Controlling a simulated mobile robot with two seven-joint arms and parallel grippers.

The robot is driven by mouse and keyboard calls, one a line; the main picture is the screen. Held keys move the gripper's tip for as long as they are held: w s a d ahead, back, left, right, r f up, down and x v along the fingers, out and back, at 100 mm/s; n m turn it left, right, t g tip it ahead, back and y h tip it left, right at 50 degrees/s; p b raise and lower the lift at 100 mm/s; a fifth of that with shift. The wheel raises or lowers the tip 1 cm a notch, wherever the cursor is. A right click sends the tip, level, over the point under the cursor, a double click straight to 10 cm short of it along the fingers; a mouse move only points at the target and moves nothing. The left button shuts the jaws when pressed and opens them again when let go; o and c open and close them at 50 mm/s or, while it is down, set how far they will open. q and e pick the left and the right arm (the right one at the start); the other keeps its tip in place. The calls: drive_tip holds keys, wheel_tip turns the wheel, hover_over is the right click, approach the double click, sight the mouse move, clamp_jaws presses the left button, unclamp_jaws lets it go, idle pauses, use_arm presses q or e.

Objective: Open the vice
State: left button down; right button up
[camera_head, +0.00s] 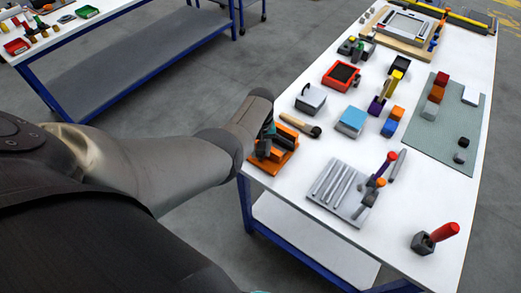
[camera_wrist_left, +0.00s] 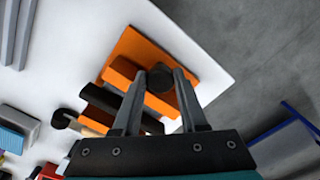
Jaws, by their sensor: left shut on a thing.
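The vice has an orange body (camera_head: 284,139) with dark jaw parts and stands at the near left edge of the white table. It fills the middle of the left wrist view, where its orange base (camera_wrist_left: 140,45) shows. A dark round knob (camera_wrist_left: 160,76), which looks like the vice's handle, sits between the fingertips of my left gripper (camera_wrist_left: 159,84). The gripper is shut on this knob. In the head view my left gripper (camera_head: 267,138) reaches down to the vice and partly hides it. The opening between the jaws is hard to make out. My right gripper is not in view.
A wooden-handled tool (camera_head: 300,124) lies close behind the vice. A grey grooved plate (camera_head: 338,190) lies to its right. A blue-topped block (camera_head: 351,121) and red tray (camera_head: 341,76) stand farther back. The table's edge is beside the vice, with open floor beyond.

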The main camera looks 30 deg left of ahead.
use_arm(q)
drive_tip(key=shift+w+a+r, duration=0.15)
drive_tip(key=shift+w+a, duration=0.1)
drive_tip(key=shift+c, duration=2.2)
unclamp_jaws()
drive_tip(key=shift+w, duration=0.1)
drive_tip(key=shift+d, duration=0.15)
